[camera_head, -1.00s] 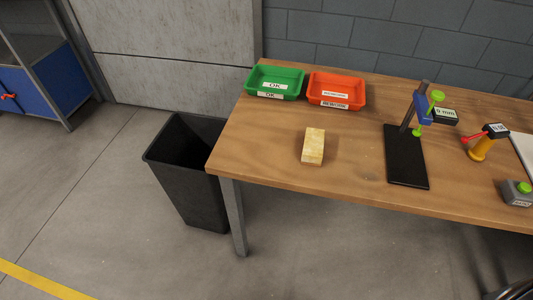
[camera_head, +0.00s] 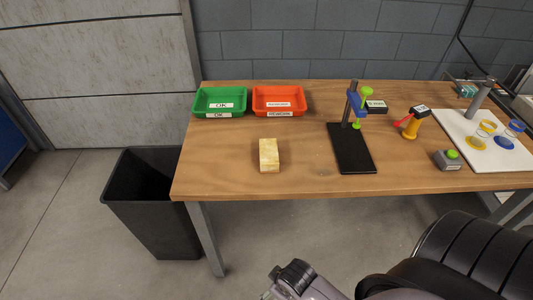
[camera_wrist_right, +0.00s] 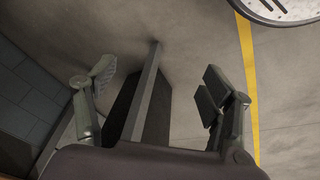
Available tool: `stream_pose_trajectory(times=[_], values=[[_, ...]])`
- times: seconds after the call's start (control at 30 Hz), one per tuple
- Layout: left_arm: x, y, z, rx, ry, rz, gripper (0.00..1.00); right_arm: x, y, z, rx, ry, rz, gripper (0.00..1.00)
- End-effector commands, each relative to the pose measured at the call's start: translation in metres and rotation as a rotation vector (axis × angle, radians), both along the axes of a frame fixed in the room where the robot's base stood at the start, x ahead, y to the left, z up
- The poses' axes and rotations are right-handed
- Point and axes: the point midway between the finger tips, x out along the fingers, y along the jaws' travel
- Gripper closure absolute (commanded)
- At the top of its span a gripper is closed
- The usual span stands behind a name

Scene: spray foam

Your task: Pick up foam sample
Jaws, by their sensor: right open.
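The foam sample (camera_head: 269,155), a pale yellow block, lies on the wooden table (camera_head: 230,150), in front of the red tray and left of the black stand. Nothing touches it. In the right wrist view my right gripper (camera_wrist_right: 160,88) is open and empty, its two fingers spread wide. It faces the floor and a grey table leg, and the foam sample is not in that view. My left gripper is not in view.
Behind the sample stand a green OK tray (camera_head: 220,102) and a red tray (camera_head: 279,101). To the right are a black measuring stand (camera_head: 351,149), a yellow tool (camera_head: 411,127), a grey button box (camera_head: 448,160) and a white board (camera_head: 460,130). A black bin (camera_head: 155,215) stands left of the table.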

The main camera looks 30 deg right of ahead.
Motion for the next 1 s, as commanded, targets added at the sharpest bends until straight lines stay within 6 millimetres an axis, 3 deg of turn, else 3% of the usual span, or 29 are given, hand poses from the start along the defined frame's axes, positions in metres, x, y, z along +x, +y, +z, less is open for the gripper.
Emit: stream_pose_trajectory(times=[0.03,0.2,0.3,0.5,0.7,0.83,1.0], values=[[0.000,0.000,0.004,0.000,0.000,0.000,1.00,0.010,0.000,0.030,-0.027,-0.029,0.052,0.25],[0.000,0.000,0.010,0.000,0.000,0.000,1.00,0.046,-0.003,0.116,-0.237,-0.123,0.408,0.25],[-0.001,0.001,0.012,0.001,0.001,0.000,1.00,0.068,-0.007,0.145,-0.422,-0.155,0.662,0.25],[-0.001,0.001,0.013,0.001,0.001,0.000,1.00,0.118,-0.031,0.186,-0.907,-0.133,1.178,0.25],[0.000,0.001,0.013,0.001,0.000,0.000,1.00,0.167,-0.074,0.220,-1.457,0.092,1.611,0.25],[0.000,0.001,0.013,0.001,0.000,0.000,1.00,0.182,-0.092,0.233,-1.648,0.234,1.740,0.25],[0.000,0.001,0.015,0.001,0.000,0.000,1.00,0.196,-0.104,0.233,-1.709,0.291,1.781,0.25]])
